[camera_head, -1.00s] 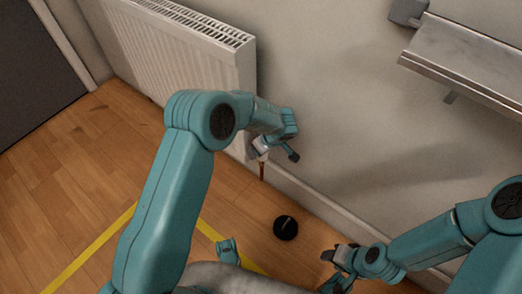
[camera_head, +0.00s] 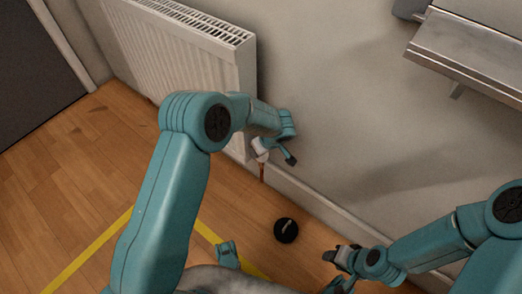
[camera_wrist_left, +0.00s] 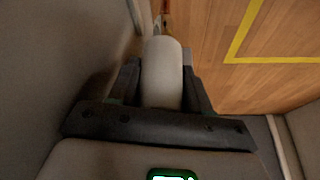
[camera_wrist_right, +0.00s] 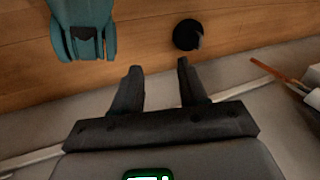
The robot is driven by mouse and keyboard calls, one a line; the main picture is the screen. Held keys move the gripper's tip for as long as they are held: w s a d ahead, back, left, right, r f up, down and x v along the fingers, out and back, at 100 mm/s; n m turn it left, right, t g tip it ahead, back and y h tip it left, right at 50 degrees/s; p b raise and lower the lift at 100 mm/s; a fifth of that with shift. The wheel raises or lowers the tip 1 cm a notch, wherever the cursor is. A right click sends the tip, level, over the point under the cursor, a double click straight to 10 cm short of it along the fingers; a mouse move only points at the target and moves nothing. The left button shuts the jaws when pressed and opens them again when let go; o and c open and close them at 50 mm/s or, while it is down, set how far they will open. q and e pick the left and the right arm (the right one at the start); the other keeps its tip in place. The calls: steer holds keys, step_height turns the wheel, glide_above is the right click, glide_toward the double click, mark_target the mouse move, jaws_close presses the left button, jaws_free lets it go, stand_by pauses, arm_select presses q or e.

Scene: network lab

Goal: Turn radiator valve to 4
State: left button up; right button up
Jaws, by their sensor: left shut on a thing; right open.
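The radiator valve (camera_head: 260,147) has a white head at the lower right end of the white radiator (camera_head: 185,62), above a copper-coloured pipe. My left gripper (camera_head: 268,150) is shut on the valve head. In the left wrist view the rounded white head (camera_wrist_left: 162,72) sits between the two dark fingers, one on each side. No number or mark on it can be read. My right gripper (camera_wrist_right: 153,70) is open and empty, low near the wall to the right of the valve.
A round black object (camera_head: 286,230) with a light mark lies on the wooden floor (camera_head: 90,150) below the valve. A metal shelf (camera_head: 470,55) juts from the wall at the upper right. Yellow tape (camera_head: 85,250) marks the floor.

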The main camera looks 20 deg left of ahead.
arm_select(q)
steer(key=m+b, duration=0.2)
steer(key=shift+f+t+b, duration=0.2)
steer(key=shift+t+b, duration=0.15)
steer(key=shift+t, duration=0.05)
steer(key=shift+d+r+m+h, duration=0.15)
steer(key=shift+m+h, duration=0.25)
steer(key=shift+m, duration=0.5)
steer(key=shift+w+r+m+t+h, duration=0.1)
steer(key=shift+m+t+h, duration=0.4)
steer(key=shift+m, duration=1)
arm_select(e)
steer(key=shift+t, duration=0.5)
steer(key=shift+w+d+f, duration=0.15)
steer(key=shift+w+f, duration=0.55)
steer(key=shift+f, duration=0.2)
steer(key=shift+w+d+f, duration=0.1)
steer(key=shift+w+f, duration=0.6)
steer(key=shift+f, duration=0.2)
arm_select(q)
steer(key=o, duration=1)
steer(key=shift+w, duration=0.1)
steer(key=shift+a, duration=0.2)
